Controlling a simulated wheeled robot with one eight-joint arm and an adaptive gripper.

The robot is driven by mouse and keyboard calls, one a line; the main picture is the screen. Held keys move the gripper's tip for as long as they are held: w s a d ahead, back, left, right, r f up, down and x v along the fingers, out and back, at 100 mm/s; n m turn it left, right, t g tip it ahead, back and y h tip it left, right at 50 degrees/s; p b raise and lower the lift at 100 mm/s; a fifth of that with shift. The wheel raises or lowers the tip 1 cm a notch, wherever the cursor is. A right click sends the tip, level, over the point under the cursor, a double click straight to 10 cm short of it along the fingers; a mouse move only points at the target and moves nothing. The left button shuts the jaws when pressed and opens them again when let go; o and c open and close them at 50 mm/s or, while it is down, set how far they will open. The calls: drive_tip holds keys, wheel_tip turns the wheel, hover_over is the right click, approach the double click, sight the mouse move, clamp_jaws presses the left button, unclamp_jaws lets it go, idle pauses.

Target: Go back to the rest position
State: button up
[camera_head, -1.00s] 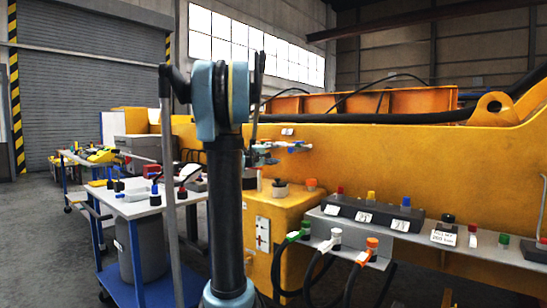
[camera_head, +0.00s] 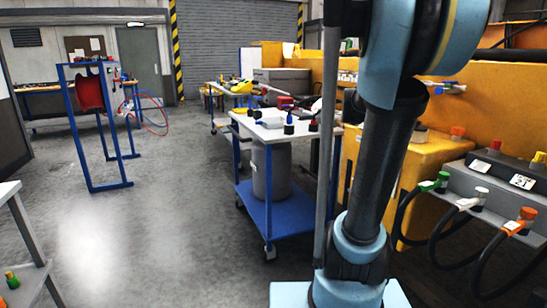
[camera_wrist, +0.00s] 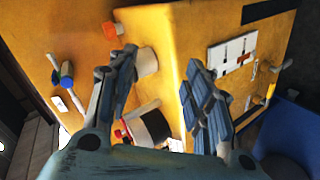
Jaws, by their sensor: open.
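My gripper (camera_wrist: 162,88) is open in the wrist view, its two blue-grey ridged fingers spread over a yellow housing (camera_wrist: 160,25). No object is clasped between the fingers. A black and white cylindrical part (camera_wrist: 152,128) shows beyond and between them, partly hidden by my wrist.
A white-topped blue cart (camera_head: 275,135) stands left of my arm. A grey connector box (camera_head: 505,180) with green, white and orange cable plugs is at the right. A blue frame (camera_head: 92,125) stands further left. The grey floor (camera_head: 150,215) between is clear.

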drive_tip(key=s+a+f+g+y, duration=0.1)
drive_tip(key=s+a+f+y, duration=0.4)
drive_tip(key=s+a+f, duration=0.6)
drive_tip(key=s+a+f+g+y, duration=0.1)
drive_tip(key=s+a+f+y, duration=0.5)
drive_tip(key=s+a+f, duration=0.5)
drive_tip(key=a+f, duration=0.1)
drive_tip(key=a, duration=0.3)
drive_tip(key=shift+s+a+f, duration=0.15)
drive_tip(key=shift+s+a, duration=0.25)
